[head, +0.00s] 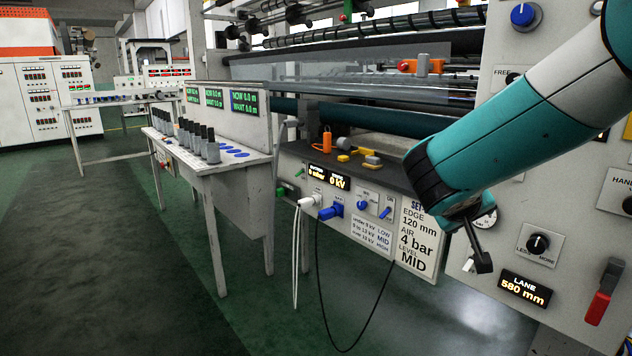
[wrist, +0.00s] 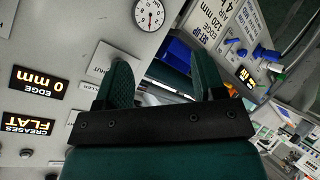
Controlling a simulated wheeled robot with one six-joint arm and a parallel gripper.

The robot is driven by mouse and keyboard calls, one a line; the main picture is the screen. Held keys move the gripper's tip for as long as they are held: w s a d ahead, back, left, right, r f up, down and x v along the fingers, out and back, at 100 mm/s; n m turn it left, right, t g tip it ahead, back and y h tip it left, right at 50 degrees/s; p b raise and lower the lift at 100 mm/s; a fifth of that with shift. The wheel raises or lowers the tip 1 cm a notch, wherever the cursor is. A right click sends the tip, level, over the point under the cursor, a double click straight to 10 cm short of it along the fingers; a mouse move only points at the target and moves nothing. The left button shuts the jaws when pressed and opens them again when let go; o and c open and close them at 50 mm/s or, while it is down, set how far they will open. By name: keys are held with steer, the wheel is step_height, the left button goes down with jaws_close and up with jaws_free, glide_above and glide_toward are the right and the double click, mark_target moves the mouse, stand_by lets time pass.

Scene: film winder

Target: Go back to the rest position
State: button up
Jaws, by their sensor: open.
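My gripper (head: 480,262) hangs at the end of my teal and white arm, on the right of the head view. It is in front of the machine's grey panel, just left of the knob marked LESS and MORE (head: 538,243). In the wrist view my gripper (wrist: 163,82) shows two dark green fingers spread apart with nothing between them. Part of the gripper is hidden by the arm's last joint in the head view.
The LANE display (head: 524,289) reads 580 mm and a red lever (head: 604,291) is at right. A SET UP sign (head: 405,236) and blue and white plugs (head: 331,211) are left of my gripper.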

steer(key=s+a+n+g+y, duration=0.25)
steer(key=s+a+y, duration=0.2)
steer(key=s, duration=0.55)
steer(key=s+a+n+g+y, duration=0.1)
steer(key=s+a+g+y, duration=0.3)
steer(key=s, duration=0.6)
steer(key=s+a+n+g+y, duration=0.1)
steer(key=s+a+n+y, duration=0.15)
steer(key=s+a, duration=0.55)
steer(key=s+a+p+v, duration=0.2)
steer(key=p+v, duration=1.2)
steer(key=shift+s+a+r+g+y+p, duration=0.25)
steer(key=shift+r+g+y+p, duration=0.15)
steer(key=shift+r, duration=0.25)
